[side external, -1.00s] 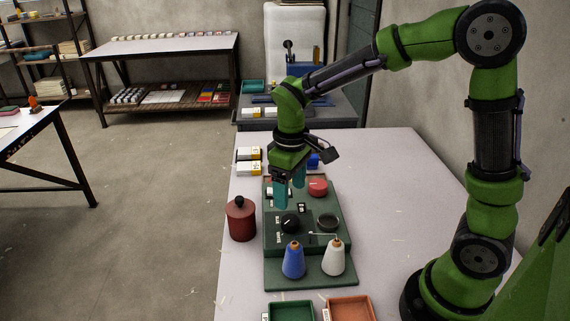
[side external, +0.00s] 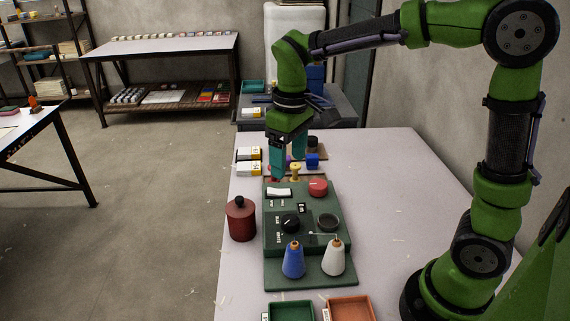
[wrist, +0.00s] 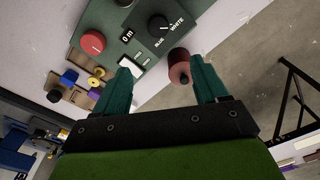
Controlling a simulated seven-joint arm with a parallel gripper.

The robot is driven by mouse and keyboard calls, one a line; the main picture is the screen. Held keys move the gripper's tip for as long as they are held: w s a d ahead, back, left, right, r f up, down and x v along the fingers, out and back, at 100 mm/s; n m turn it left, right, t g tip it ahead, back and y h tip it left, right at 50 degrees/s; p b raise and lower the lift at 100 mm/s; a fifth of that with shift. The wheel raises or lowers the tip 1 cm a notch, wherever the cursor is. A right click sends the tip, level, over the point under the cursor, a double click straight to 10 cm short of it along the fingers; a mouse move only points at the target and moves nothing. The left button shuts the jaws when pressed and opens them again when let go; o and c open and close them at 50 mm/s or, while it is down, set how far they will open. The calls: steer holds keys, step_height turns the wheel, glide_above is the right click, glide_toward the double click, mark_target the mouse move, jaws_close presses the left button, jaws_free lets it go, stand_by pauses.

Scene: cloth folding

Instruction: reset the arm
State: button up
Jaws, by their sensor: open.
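My gripper (side external: 289,160) hangs fingers down above the far end of the green control panel (side external: 272,237), in the side view. Its two teal fingers are open, and I see nothing between them. In the wrist view the gripper (wrist: 166,88) shows the fingers apart, with the panel (wrist: 141,18) beyond. The panel carries a red button (side external: 318,187), a white switch (side external: 279,192) and a black dial (side external: 290,222). The dial also shows in the wrist view (wrist: 159,27).
A dark red lidded canister (side external: 241,222) stands left of the panel. Blue (side external: 293,262) and white (side external: 333,260) thread cones stand on its near end. Green (side external: 291,311) and orange (side external: 350,309) trays lie in front. The table's right side (side external: 400,210) is clear.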

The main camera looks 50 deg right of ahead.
steer(key=s+d+r+m+t+y, duration=0.1)
steer(key=s+r+m+t, duration=0.2)
steer(key=s, duration=1)
steer(key=shift+m+t+y, duration=0.4)
steer(key=shift+m+t, duration=1)
steer(key=shift+t, duration=0.5)
